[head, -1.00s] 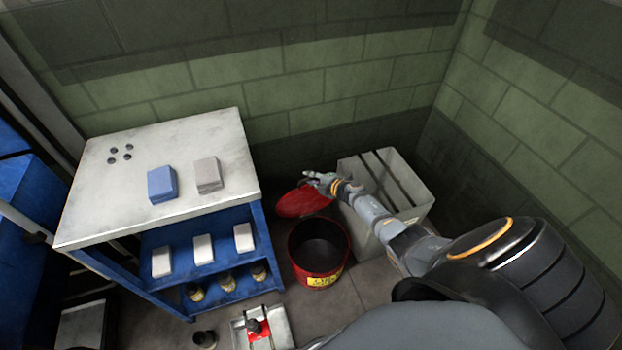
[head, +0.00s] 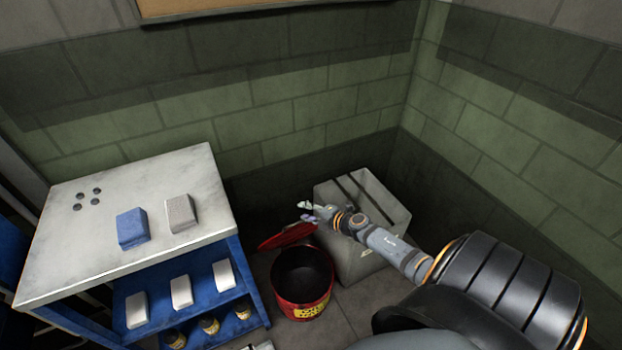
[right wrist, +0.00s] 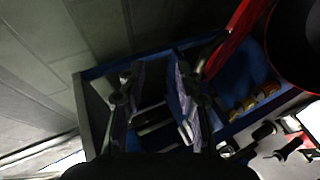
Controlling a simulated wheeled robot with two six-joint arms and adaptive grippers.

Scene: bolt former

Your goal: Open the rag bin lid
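The rag bin (head: 302,283) is a red round can with a yellow label, standing on the floor with its dark mouth open. Its red lid (head: 287,236) stands raised at the bin's back edge. My right gripper (head: 304,212) is just above the lid's right end in the head view; I cannot tell whether it touches. In the right wrist view the two fingers of my right gripper (right wrist: 152,100) are apart with nothing between them. The red lid edge (right wrist: 228,42) and the dark bin mouth (right wrist: 300,38) show to the right. My left gripper is not seen.
A grey box (head: 360,262) with slats stands right of the bin under my right forearm. A blue cart with a grey top (head: 90,235) stands left, holding a blue block (head: 131,229) and a grey block (head: 181,213). Green brick walls close off the back and right.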

